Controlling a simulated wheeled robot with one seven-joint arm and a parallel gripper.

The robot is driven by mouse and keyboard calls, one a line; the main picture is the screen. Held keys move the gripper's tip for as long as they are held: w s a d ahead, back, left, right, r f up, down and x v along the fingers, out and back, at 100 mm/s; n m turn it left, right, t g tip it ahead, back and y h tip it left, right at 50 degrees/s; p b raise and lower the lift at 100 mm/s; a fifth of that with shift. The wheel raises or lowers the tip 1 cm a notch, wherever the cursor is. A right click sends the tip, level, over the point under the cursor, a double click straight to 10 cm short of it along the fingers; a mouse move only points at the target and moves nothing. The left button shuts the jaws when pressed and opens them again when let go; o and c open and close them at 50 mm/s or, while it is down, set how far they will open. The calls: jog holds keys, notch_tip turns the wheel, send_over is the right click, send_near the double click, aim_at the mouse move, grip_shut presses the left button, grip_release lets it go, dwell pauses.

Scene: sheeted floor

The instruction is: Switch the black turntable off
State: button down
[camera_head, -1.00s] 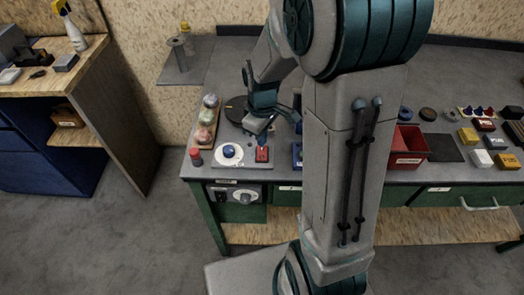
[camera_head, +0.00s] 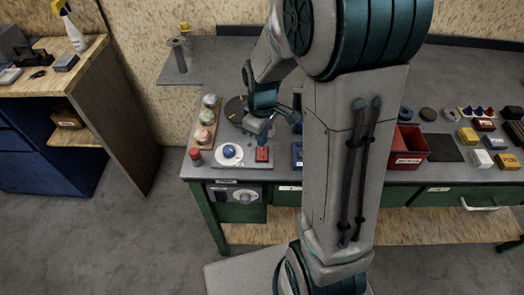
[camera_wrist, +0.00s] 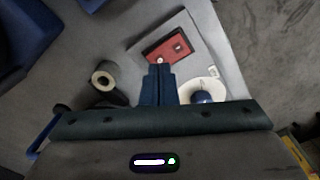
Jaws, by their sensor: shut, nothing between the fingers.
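The black turntable (camera_head: 234,110) is a dark disc with yellow marks on the left of the grey bench, partly hidden behind my wrist. A red switch box (camera_head: 262,155) sits in front of it, near the bench's front edge. It also shows in the wrist view (camera_wrist: 181,45), with a small pale round spot and a dark spot on top. My gripper (camera_head: 264,142) points down at the red box. In the wrist view its blue fingers (camera_wrist: 159,67) are together and empty, with tips over the box's near edge by the pale spot. I cannot tell whether they touch.
A blue knob on a white disc (camera_head: 229,153) stands left of the red box. A red-topped cylinder (camera_head: 195,156) and a tray of several balls (camera_head: 205,133) are farther left. A red bin (camera_head: 409,147) stands right of my arm. A control panel (camera_head: 236,195) is below the bench edge.

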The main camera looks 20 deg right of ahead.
aim_at(262, 149)
jog(key=shift+f+b, duration=0.95)
jog(key=shift+f, duration=0.25)
dwell(0.6)
jog(key=shift+r, duration=0.15)
notch_tip(262, 149, up, 7)
jog(key=p, duration=0.5)
jog(key=shift+f, duration=0.2)
jog(key=shift+r, duration=0.1)
dwell(0.3)
jog(key=s+r+m+t, duration=0.3)
jog(key=s+r+m, duration=0.5)
jog(key=s+r, duration=0.3)
jog(key=s, duration=0.3)
jog(key=shift+s+r, duration=0.25)
jog(key=shift+r, duration=0.15)
